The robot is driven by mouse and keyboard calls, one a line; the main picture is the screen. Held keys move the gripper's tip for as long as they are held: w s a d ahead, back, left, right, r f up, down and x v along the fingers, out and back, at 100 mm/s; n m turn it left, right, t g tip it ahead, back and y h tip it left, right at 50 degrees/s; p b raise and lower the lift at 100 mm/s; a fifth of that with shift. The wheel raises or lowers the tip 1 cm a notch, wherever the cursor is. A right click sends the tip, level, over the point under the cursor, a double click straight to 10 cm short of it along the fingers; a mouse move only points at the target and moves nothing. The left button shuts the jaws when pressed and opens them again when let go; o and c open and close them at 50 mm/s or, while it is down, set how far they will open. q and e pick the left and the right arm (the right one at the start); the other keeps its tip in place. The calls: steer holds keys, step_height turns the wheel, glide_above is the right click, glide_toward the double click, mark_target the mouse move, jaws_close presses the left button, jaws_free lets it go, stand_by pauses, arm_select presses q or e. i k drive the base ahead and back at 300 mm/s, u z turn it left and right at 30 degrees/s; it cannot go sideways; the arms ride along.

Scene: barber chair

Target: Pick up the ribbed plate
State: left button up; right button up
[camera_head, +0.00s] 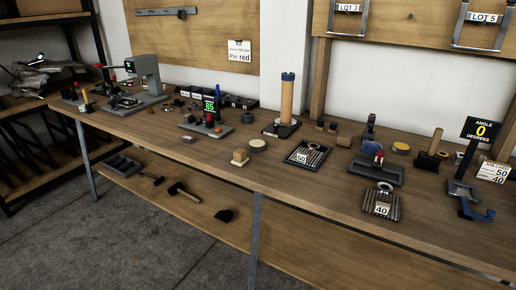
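Two ribbed items lie on the wooden workbench (240,173). One ribbed plate (315,153) has dark and light ridges, sits in a dark frame and carries a white tag reading 50. The other ribbed plate (391,208) lies nearer the front edge, with a tag reading 40 and a ring-like part at its back. I cannot tell from the view which of them the task means. Neither of my grippers shows in the head view.
A dark tray (388,177) stands just behind the 40 plate. A tall tan cylinder (287,98) stands behind the 50 plate. An angle sign (481,130) and a job card (494,171) stand at the right. The front bench edge left of the plates is mostly clear.

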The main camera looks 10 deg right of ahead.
mark_target(311, 156)
steer(key=u, duration=0.4)
steer(key=i, duration=0.85)
steer(key=z, duration=0.1)
